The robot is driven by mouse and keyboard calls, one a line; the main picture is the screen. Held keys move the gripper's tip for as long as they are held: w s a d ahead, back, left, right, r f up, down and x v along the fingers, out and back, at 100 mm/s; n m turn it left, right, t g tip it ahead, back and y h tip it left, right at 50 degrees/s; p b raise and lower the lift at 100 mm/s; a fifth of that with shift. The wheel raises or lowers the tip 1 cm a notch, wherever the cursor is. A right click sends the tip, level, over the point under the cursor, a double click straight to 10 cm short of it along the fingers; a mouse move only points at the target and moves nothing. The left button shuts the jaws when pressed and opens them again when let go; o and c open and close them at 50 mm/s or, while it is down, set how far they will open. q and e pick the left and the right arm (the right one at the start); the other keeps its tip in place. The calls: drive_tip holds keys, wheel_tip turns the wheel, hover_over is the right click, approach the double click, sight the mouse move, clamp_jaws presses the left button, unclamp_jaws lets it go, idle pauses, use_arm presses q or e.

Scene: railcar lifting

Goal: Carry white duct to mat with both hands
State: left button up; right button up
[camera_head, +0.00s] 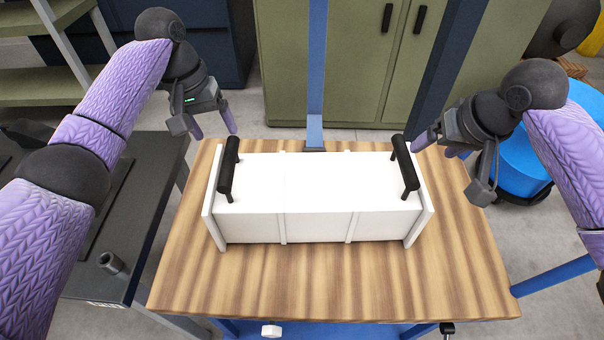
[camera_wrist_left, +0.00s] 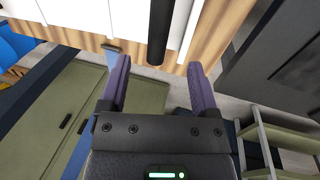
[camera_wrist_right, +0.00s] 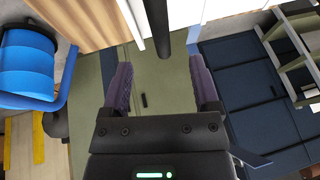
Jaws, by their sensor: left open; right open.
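The white duct (camera_head: 318,205) lies across the wooden table, with a black bar handle at each end. The left handle (camera_head: 229,168) also shows in the left wrist view (camera_wrist_left: 159,30). The right handle (camera_head: 405,166) also shows in the right wrist view (camera_wrist_right: 157,25). My left gripper (camera_head: 213,132) is open and empty, above and behind the left handle; the handle lies ahead, between the finger lines. My right gripper (camera_head: 435,147) is open and empty, just right of the right handle. Neither gripper visibly touches a handle. I cannot make out the mat.
The wooden table (camera_head: 330,285) has bare room in front of the duct. A dark bench (camera_head: 130,215) stands at the left, with a dark mat-like panel on it. A blue post (camera_head: 316,70) rises behind the table. A blue barrel (camera_head: 515,150) stands at the right; green cabinets (camera_head: 350,60) are behind.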

sight(234, 163)
use_arm(q)
drive_tip(key=f, duration=0.3)
drive_tip(key=d+f, duration=0.1)
drive_tip(key=f, duration=0.2)
drive_tip(key=d+f, duration=0.1)
drive_tip(key=f, duration=0.2)
drive_tip(key=shift+d+f, duration=0.1)
drive_tip(key=shift+f, duration=0.25)
use_arm(e)
drive_tip(key=x, duration=0.9)
drive_tip(key=shift+f, duration=0.35)
use_arm(q)
clamp_jaws()
use_arm(e)
clamp_jaws()
use_arm(q)
drive_tip(key=shift+r, duration=0.1)
use_arm(e)
drive_tip(key=shift+w+r, duration=0.1)
